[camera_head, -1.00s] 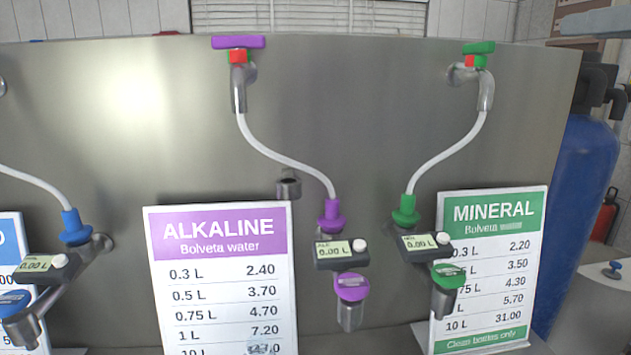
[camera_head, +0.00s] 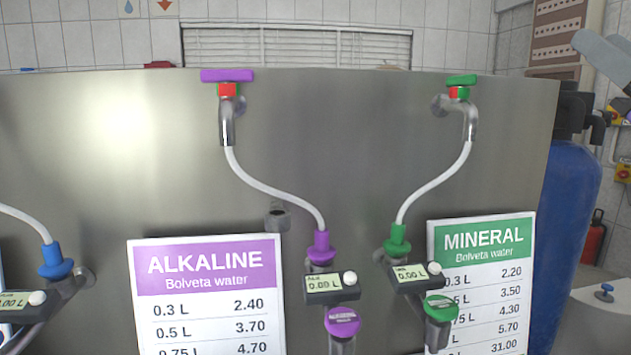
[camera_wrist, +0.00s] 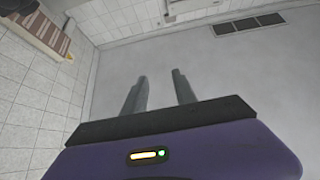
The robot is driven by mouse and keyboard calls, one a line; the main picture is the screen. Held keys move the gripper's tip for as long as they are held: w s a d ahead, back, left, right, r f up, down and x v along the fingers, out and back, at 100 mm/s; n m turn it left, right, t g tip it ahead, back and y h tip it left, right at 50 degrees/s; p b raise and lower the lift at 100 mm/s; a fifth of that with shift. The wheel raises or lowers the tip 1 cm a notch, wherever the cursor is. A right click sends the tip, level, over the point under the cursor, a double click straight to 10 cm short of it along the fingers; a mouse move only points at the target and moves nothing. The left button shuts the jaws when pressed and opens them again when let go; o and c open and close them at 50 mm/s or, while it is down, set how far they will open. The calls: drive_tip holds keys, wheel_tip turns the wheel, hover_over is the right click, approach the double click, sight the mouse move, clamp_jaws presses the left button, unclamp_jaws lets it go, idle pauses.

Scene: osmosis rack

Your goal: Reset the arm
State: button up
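In the wrist view my gripper (camera_wrist: 160,90) shows two grey fingers spread apart with nothing between them. A plain grey surface lies beyond the fingers, and nothing touches them. In the head view a pale grey jointed part at the top right edge may be my arm; its fingertips cannot be made out there.
A steel panel (camera_head: 340,130) carries a purple alkaline tap (camera_head: 227,76) and a green mineral tap (camera_head: 461,80). Price signs (camera_head: 207,256) (camera_head: 486,232) stand before it. A blue tank (camera_head: 570,210) stands at right. The wrist view shows tiled walls (camera_wrist: 30,85) and a dark vent (camera_wrist: 249,25).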

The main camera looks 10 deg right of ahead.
drive_tip(key=s+a+f+m+g+h, duration=0.1)
drive_tip(key=s+a+f+m+h, duration=0.1)
drive_tip(key=f, duration=0.9)
drive_tip(key=s+a+f+m+g+h, duration=0.1)
drive_tip(key=s+a+f+m+h, duration=0.1)
drive_tip(key=f, duration=0.9)
drive_tip(key=s+a+f+m+g+h, duration=0.1)
drive_tip(key=a+f+m+h, duration=0.15)
drive_tip(key=f, duration=0.85)
drive_tip(key=s+a+f+n+g+y, duration=0.2)
drive_tip(key=s+a+f, duration=0.2)
drive_tip(key=s+f, duration=0.4)
drive_tip(key=s+a+f+n+g+y, duration=0.3)
drive_tip(key=s+a+f, duration=0.2)
drive_tip(key=s+f, duration=0.3)
drive_tip(key=s+a+f+n+g+y, duration=0.2)
drive_tip(key=s+a+f, duration=0.3)
drive_tip(key=s+f, duration=0.4)
drive_tip(key=shift+s+y, duration=0.45)
drive_tip(key=shift+s, duration=0.35)
drive_tip(key=shift+n, duration=0.25)
